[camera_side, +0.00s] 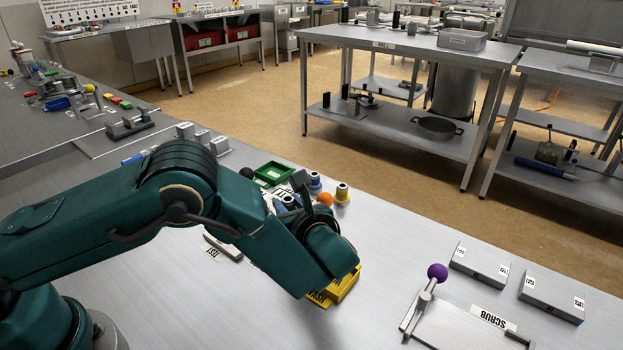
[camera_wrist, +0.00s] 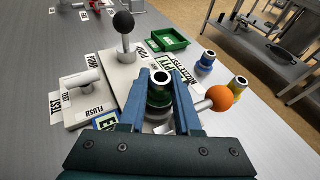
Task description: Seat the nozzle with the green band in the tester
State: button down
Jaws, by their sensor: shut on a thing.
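In the wrist view my gripper (camera_wrist: 161,82) is shut on the nozzle with the green band (camera_wrist: 160,97), a grey-topped piece upright between the blue fingers. A silvery part shows just below the nozzle, and the orange ball knob (camera_wrist: 220,99) on a pale arm sits close to the right finger. The NOZZLE TEST label (camera_wrist: 186,72) lies just beyond the fingers. The tester's seat is hidden by the gripper and nozzle, so I cannot tell whether the nozzle is in it or above it. In the side view my arm hides the gripper tips and the held nozzle.
A blue-banded nozzle (camera_wrist: 206,63) and a yellow-banded nozzle (camera_wrist: 237,88) stand to the right. A green tray (camera_wrist: 168,41) lies beyond. A black-knobbed lever (camera_wrist: 124,24) and a FLUSH fixture (camera_wrist: 84,92) stand left. A yellow tray (camera_side: 345,284) is beside my arm.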

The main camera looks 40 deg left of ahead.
jog(key=shift+s+d+f+m+h, duration=0.1)
jog(key=shift+s+f+m+h, duration=0.05)
jog(key=shift+f, duration=0.45)
jog(key=shift+s+d+f+m+h, duration=0.1)
jog(key=shift+s+f+m+h, duration=0.05)
jog(key=shift+f, duration=0.4)
jog(key=c, duration=0.5)
grip_release()
jog(key=shift+a, duration=0.1)
jog(key=shift+c, duration=0.8)
jog(key=shift+o, duration=0.2)
jog(key=shift+r, duration=0.1)
jog(key=shift+o, duration=0.7)
jog(key=shift+r, duration=1.15)
jog(key=shift+w+r, duration=0.1)
jog(key=shift+r, duration=1.8)
grip_shut()
